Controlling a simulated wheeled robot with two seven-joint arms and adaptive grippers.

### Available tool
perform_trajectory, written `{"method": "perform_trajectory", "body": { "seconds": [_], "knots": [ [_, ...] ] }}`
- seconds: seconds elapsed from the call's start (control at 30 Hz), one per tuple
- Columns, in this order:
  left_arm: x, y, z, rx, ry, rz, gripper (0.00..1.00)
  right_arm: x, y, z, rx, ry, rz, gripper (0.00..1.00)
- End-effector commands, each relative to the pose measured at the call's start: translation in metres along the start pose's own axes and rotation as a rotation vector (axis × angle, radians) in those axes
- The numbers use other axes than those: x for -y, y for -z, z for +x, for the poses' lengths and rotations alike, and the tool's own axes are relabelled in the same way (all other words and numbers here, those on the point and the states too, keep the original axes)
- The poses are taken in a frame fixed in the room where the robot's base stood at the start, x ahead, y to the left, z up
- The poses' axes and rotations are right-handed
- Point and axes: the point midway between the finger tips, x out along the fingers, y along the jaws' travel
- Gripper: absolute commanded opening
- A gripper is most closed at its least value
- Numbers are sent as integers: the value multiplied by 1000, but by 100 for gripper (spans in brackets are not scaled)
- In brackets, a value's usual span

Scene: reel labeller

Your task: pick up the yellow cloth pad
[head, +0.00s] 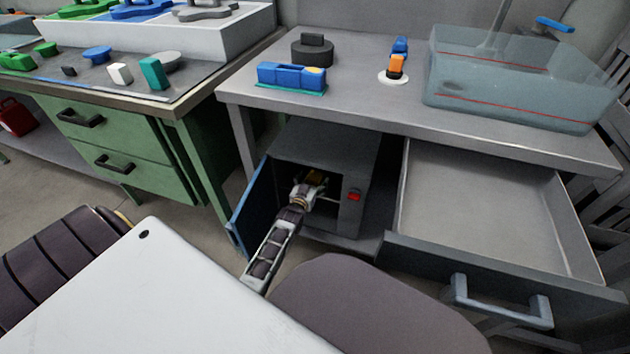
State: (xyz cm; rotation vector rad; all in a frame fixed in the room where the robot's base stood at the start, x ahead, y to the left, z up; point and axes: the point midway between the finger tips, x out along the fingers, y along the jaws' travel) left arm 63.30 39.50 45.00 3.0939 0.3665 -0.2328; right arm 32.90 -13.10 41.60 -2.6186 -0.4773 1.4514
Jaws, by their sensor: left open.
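The yellow cloth pad (317,176) shows as a small yellowish patch inside the open grey box (330,150) under the table. Most of the pad is hidden by my gripper and the dark interior. My left gripper (311,184) reaches in through the box's front opening, with its fingers at the pad. It is open, and I cannot tell whether the fingers touch the pad. My right gripper is out of view.
The box's blue door (252,208) stands open on the left. An empty drawer (480,200) is pulled out to the right. Above, the grey table (350,95) holds a blue device (290,77) and a water tank (515,85). Green drawers (120,140) stand at left.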

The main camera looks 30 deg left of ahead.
Motion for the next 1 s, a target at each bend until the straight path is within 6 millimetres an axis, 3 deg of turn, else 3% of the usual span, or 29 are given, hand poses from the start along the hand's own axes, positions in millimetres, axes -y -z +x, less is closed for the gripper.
{"method": "perform_trajectory", "body": {
  "seconds": [0.4,0.97,1.0],
  "knots": [
    [0,-1,29,0,0,0,85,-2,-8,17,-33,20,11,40],
    [1,0,31,0,0,0,85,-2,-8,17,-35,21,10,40],
    [1,0,31,0,0,0,80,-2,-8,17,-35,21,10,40]
  ]
}}
